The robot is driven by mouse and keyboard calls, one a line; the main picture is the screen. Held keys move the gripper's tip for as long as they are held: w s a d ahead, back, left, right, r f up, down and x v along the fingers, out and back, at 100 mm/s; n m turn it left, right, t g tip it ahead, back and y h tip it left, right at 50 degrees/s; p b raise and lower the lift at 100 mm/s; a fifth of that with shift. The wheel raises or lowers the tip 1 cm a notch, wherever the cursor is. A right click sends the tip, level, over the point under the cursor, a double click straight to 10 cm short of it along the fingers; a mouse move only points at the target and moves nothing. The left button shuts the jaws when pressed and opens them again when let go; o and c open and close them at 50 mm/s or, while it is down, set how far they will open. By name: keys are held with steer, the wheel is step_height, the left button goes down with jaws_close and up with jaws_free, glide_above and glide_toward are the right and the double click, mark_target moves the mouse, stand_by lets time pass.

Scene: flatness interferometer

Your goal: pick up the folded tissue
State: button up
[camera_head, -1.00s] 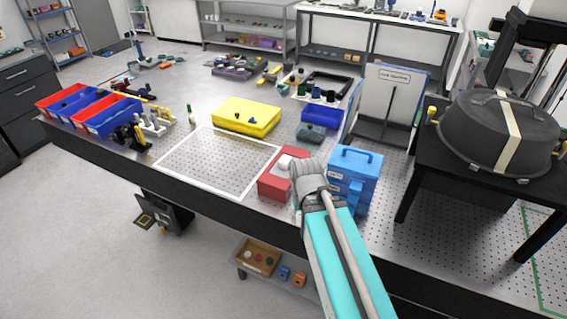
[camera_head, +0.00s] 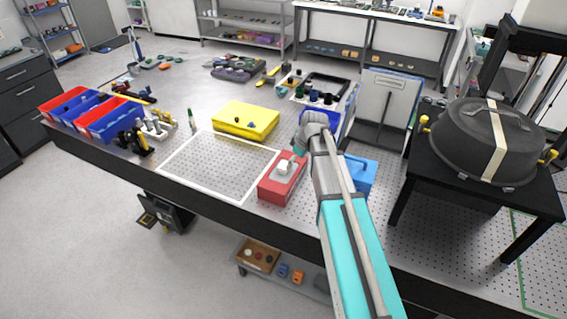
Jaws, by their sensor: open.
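A red box (camera_head: 268,190) stands on the bench's front part, just right of the white-outlined area. A small whitish piece (camera_head: 284,167) sits on its grey top; it may be the folded tissue, but it is too small to tell. My arm reaches up the picture to the right of the red box. Its grey wrist end is beyond the box, over the bench near a blue bin (camera_head: 334,124). My gripper's fingers do not show, as the arm's end hides them.
A blue case (camera_head: 361,174) is partly hidden behind my arm. A yellow box (camera_head: 246,118) stands left of the arm's end. A white panel (camera_head: 391,92) stands upright behind. A black table with a dark dome (camera_head: 472,138) stands on the right. The white-outlined area (camera_head: 215,168) is clear.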

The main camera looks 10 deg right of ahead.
mark_target(285, 165)
steer(key=w+d+r+n+p, duration=0.1)
steer(key=w+r+n, duration=0.1)
steer(key=w, duration=0.3)
steer(key=shift+w+d+r+t+y, duration=0.15)
steer(key=shift+d+r+t+y, duration=0.1)
steer(key=shift+t+y, duration=0.15)
steer(key=shift+f, duration=0.25)
steer(key=b+x, duration=0.8)
steer(key=shift+f, duration=0.2)
stand_by(0.4)
steer(key=b+x, duration=0.3)
steer(key=shift+w+d+f, duration=0.1)
steer(key=shift+w+f, duration=0.2)
steer(key=shift+b+x, duration=0.75)
steer(key=shift+b, duration=0.15)
